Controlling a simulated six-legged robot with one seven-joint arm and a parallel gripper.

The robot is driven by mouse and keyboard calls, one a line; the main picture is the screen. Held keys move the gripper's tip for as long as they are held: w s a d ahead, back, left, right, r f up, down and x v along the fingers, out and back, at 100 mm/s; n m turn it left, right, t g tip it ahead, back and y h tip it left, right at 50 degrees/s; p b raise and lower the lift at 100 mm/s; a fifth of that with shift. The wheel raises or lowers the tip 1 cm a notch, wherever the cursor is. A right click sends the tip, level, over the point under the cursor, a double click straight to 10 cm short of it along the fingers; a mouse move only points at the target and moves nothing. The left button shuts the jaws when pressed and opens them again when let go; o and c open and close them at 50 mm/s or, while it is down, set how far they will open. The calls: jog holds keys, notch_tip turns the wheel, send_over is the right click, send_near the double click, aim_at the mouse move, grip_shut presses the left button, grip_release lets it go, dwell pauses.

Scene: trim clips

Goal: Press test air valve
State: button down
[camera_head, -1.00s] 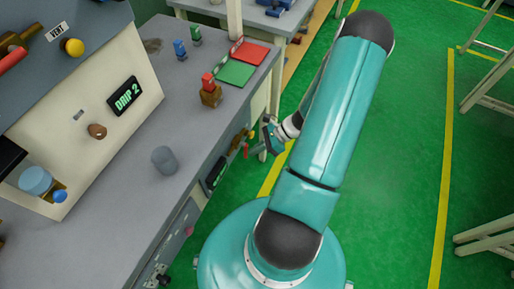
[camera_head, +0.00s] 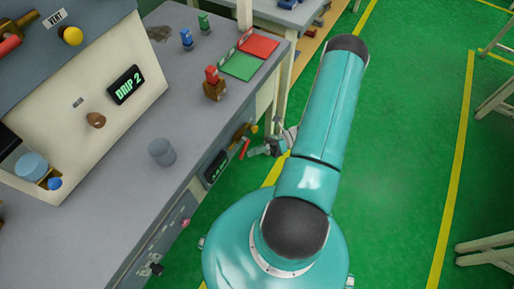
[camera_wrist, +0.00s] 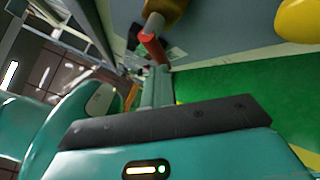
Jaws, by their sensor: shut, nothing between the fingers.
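A brass valve with a red lever handle (camera_head: 245,148) is mounted on the front face of the bench. A small yellow knob (camera_head: 254,128) sits beside it. In the wrist view the red handle (camera_wrist: 152,46) is just beyond my fingertips, with the brass body above it and the yellow knob (camera_wrist: 297,20) at the upper right. My gripper (camera_head: 262,151) is just right of the red handle. In the wrist view my gripper (camera_wrist: 160,72) is shut and empty. I cannot tell whether it touches the handle. No label on this valve is readable.
The grey bench (camera_head: 120,185) carries a grey cup (camera_head: 162,152), a red-topped brass piece (camera_head: 214,84), green and red pads, and a panel reading "DRIP 2" (camera_head: 126,85). A VENT-labelled fitting with a yellow knob (camera_head: 71,36) is at upper left.

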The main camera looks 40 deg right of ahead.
jog(key=shift+s+a+r, duration=0.15)
jog(key=shift+a+r, duration=0.2)
jog(key=shift+a, duration=0.3)
